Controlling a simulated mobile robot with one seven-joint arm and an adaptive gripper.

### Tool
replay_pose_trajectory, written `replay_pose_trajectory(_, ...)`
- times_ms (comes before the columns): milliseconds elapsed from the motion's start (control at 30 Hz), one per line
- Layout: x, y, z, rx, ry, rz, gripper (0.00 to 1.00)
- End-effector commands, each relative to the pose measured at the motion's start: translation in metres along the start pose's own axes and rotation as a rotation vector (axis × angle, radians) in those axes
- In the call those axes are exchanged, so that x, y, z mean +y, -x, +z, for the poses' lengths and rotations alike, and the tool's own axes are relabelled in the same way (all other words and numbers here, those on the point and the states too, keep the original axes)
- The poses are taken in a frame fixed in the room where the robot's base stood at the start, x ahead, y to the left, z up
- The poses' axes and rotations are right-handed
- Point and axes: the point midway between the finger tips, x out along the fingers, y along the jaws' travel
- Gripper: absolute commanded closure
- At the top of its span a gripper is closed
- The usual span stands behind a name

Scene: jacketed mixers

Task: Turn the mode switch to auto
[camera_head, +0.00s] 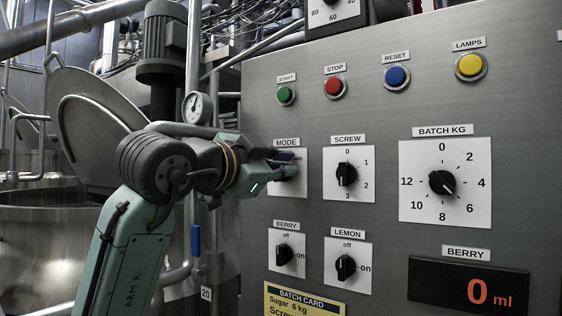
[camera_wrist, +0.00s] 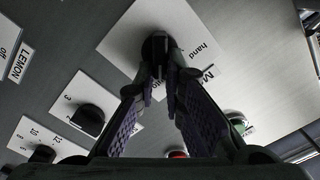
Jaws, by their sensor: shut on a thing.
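The mode switch is a black knob on a white plate below the MODE label (camera_head: 287,142). In the head view my gripper (camera_head: 288,166) covers most of it, and its pointer and printed positions are hidden. In the wrist view the knob (camera_wrist: 155,45) stands at the far end of my fingers, on its white plate (camera_wrist: 135,35). The word "hand" (camera_wrist: 203,50) shows on the plate beside it; another word is partly hidden by the fingers. My gripper (camera_wrist: 159,76) is shut on the knob, one finger on each side. I cannot tell which position the knob points to.
The SCREW knob (camera_head: 346,174) is close to the right of the mode switch. BERRY (camera_head: 285,254) and LEMON (camera_head: 346,267) knobs are below. The START button (camera_head: 286,95) is just above. The BATCH KG dial (camera_head: 442,183) is farther right. Tanks and pipes stand left.

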Motion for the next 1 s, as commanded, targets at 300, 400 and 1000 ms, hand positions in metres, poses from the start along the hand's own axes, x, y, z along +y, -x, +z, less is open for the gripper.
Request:
replay_pose_trajectory(300,0.0008,0.0000,-0.0002,0.000,-0.036,0.000,1.00)
replay_pose_trajectory(400,0.0009,0.0000,-0.0002,0.000,-0.036,0.000,1.00)
replay_pose_trajectory(1000,0.0008,0.0000,-0.0002,0.000,-0.034,0.000,0.70)
